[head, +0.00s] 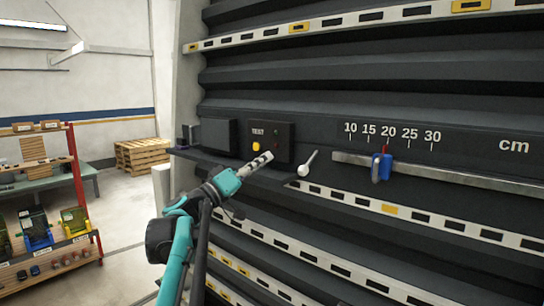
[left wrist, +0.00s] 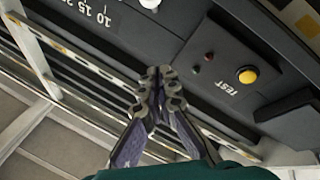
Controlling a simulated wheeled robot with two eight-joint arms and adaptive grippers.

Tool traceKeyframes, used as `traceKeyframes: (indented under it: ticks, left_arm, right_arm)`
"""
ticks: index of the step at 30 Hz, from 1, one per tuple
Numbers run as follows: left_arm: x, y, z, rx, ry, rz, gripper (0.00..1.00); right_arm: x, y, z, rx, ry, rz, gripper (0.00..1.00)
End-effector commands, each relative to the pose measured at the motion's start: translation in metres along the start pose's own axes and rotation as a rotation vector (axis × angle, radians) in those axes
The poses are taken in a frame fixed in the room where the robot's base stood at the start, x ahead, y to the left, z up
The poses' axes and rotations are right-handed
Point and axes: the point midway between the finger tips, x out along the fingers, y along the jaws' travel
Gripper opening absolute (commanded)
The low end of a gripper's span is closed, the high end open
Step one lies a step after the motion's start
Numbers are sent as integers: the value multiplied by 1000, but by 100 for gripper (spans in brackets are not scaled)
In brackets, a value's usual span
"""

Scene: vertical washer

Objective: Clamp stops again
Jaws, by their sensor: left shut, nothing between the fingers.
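A blue clamp stop (head: 381,167) sits on the grey rail (head: 455,178), below the printed scale (head: 392,135), near the 20 mark. A thin red mark (head: 387,149) shows just above it. A white lever (head: 308,165) sticks up left of the rail; its knob shows at the top edge of the left wrist view (left wrist: 150,4). My left gripper (head: 264,158) is shut and empty, in front of the TEST panel (head: 284,150), below its yellow button (head: 256,146). In the left wrist view the closed fingers (left wrist: 160,90) are left of the yellow button (left wrist: 247,76). My right gripper is out of view.
The dark ribbed washer wall fills the right side, with slotted white rails (head: 380,208) across it. A dark box (head: 219,134) stands left of the panel. A shelf with bins (head: 38,230) and wooden pallets (head: 140,155) stand farther off on open floor.

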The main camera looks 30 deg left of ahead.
Motion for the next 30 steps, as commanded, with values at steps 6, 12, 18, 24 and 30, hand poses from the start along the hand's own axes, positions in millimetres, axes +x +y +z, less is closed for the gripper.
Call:
traceKeyframes:
  ticks: [6,12,18,24,30]
  left_arm:
    - [-46,-13,14,1,0,0,0]
    - [-67,-17,19,1,-1,0,0]
    - [-71,-18,20,0,-2,1,0]
    - [-71,-18,20,0,-2,1,0]
    - [-71,-18,20,0,-2,1,0]
  right_arm:
    - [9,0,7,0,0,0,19]
    - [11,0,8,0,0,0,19]
    - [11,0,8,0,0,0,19]
    - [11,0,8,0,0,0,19]
    - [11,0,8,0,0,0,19]
